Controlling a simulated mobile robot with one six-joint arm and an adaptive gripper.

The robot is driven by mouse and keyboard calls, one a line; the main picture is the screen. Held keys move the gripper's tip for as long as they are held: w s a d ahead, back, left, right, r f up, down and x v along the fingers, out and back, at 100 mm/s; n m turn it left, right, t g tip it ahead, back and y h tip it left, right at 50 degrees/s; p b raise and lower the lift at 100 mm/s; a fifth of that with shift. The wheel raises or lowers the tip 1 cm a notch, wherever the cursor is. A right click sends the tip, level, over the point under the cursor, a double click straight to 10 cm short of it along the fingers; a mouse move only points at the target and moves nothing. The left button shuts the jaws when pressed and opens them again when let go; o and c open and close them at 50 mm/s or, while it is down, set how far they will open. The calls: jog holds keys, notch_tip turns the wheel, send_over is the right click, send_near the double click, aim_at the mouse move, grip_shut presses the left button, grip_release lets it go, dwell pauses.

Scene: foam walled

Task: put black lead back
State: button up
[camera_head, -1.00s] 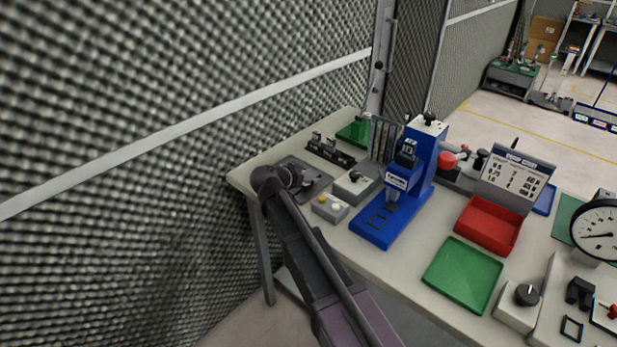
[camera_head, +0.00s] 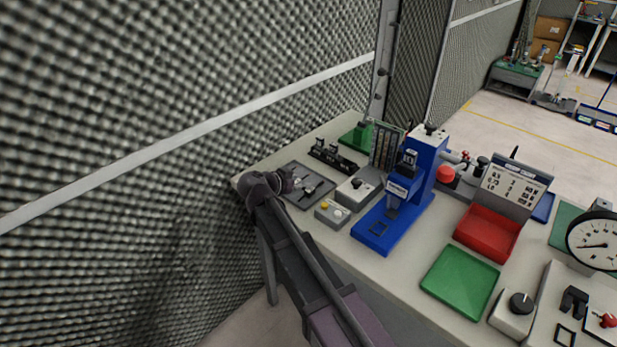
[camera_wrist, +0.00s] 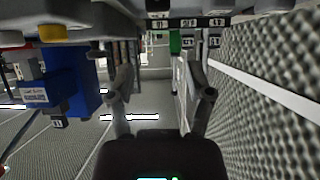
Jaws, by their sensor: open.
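My gripper (camera_head: 297,184) is over the dark grey mat (camera_head: 318,178) at the left end of the bench. In the wrist view its two fingers (camera_wrist: 158,85) stand wide apart with nothing between them. A small black item (camera_head: 309,190) lies on the mat beside the gripper; I cannot tell if it is the black lead. A rack (camera_head: 387,146) with several thin upright strips stands at the back of the bench. I cannot make out a black lead there.
A blue press (camera_head: 402,190), a grey knob box (camera_head: 356,190) and a button box (camera_head: 332,212) stand right of the mat.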

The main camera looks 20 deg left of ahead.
jog(key=p+v, duration=0.2)
jog(key=v, duration=0.4)
